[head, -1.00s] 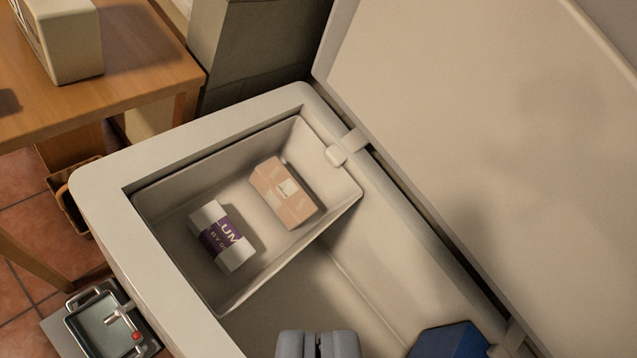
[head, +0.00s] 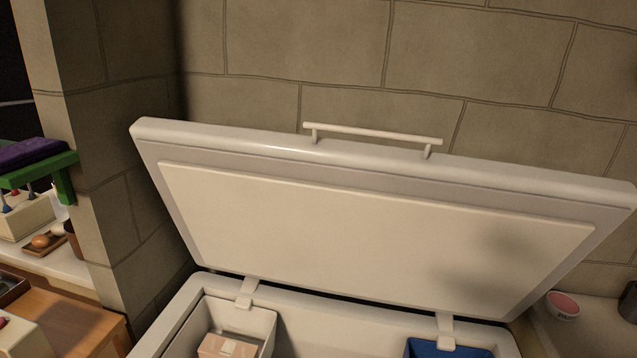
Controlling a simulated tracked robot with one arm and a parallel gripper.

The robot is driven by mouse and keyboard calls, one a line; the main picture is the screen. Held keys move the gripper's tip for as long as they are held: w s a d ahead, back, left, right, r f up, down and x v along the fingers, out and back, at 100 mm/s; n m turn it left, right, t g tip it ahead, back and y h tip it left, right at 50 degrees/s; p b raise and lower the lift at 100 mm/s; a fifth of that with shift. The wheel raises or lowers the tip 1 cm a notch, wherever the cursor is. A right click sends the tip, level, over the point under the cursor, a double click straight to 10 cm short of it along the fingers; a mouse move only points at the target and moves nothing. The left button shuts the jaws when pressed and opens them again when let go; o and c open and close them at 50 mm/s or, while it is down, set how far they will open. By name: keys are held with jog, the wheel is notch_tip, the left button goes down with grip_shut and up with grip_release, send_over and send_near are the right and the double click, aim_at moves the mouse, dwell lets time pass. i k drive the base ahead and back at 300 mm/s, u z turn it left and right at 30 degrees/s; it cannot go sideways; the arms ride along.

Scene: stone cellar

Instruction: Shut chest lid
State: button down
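The white chest (head: 316,313) stands at the bottom of the head view with its lid (head: 370,230) raised, leaning back towards the stone wall. A white bar handle (head: 372,133) runs along the lid's top edge. Two hinges join lid and chest at the back rim. Inside the chest are a light basket (head: 262,327) at left with a pinkish box (head: 229,347) in it, and a blue thing (head: 440,350) at right, cut off by the frame. My gripper is out of the frame.
A stone block wall (head: 330,60) rises behind the lid. At left are a wooden table (head: 80,325), a pale counter and a green shelf (head: 65,180). A pink-topped bowl (head: 563,305) sits on a ledge at right, beside a dark container (head: 629,302).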

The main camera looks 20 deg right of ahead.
aim_at(446, 235)
jog(key=z, duration=0.05)
jog(key=k, duration=0.6)
jog(key=z, duration=0.6)
jog(key=i, duration=1.25)
jog(key=z, duration=0.35)
